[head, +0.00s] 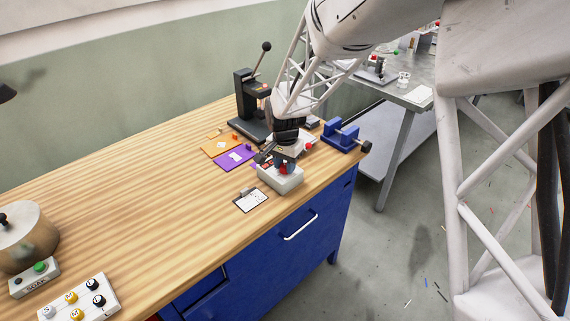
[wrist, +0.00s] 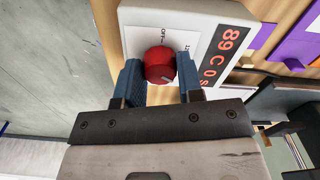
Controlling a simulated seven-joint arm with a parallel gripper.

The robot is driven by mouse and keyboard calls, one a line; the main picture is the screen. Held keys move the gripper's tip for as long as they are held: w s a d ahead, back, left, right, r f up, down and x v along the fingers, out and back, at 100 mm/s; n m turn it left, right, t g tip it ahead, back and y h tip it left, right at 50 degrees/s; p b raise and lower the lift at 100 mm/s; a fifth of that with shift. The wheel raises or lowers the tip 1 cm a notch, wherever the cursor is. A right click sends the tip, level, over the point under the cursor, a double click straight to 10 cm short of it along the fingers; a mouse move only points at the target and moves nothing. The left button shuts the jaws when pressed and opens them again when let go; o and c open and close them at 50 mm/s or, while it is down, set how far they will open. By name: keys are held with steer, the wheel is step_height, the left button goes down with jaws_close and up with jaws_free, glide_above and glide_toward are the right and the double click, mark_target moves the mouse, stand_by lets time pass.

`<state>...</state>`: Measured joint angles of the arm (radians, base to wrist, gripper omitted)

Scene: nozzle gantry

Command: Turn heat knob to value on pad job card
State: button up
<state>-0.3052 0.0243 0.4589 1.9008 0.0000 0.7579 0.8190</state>
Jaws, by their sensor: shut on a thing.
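The red heat knob (wrist: 160,64) sits on the face of a pale control box (wrist: 135,22), with an OFF mark beside it. My gripper (wrist: 161,75) has its two blue fingers on either side of the knob, shut on it. The box's dark display (wrist: 222,55) shows red characters that look like "89 C 0 s", turned sideways. In the head view the box (head: 281,181) stands near the table's front edge, with my gripper (head: 282,165) over it and mostly hiding the knob. A clipboard with a white card (head: 252,201) lies in front of the box; its writing is too small to read.
A purple pad (head: 228,163) and an orange pad (head: 212,150) lie behind the box. A black lever press (head: 246,105) stands at the back, and a blue vise (head: 341,136) at the right. The table's left middle (head: 140,190) is clear.

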mark_target(285, 165)
stand_by(0.4)
steer(key=o, duration=0.9)
steer(key=shift+r, duration=3.95)
steer(key=shift+s+d+r, duration=0.3)
steer(key=shift+r, duration=0.05)
steer(key=s+d+r+n, duration=0.1)
steer(key=s+d+r, duration=0.6)
steer(key=s, duration=0.1)
steer(key=s+d+r+n+t, duration=0.1)
steer(key=s+d, duration=0.3)
steer(key=s, duration=0.4)
steer(key=s+d+r+n, duration=0.1)
steer(key=s+d, duration=0.3)
steer(key=s, duration=0.5)
steer(key=s+d+r+n+t, duration=0.1)
steer(key=s+d+r+n, duration=0.1)
steer(key=s+d, duration=0.3)
steer(key=shift+s+r+n+t, duration=0.1)
steer(key=shift+s+n+t, duration=0.2)
steer(key=shift+s, duration=1.75)
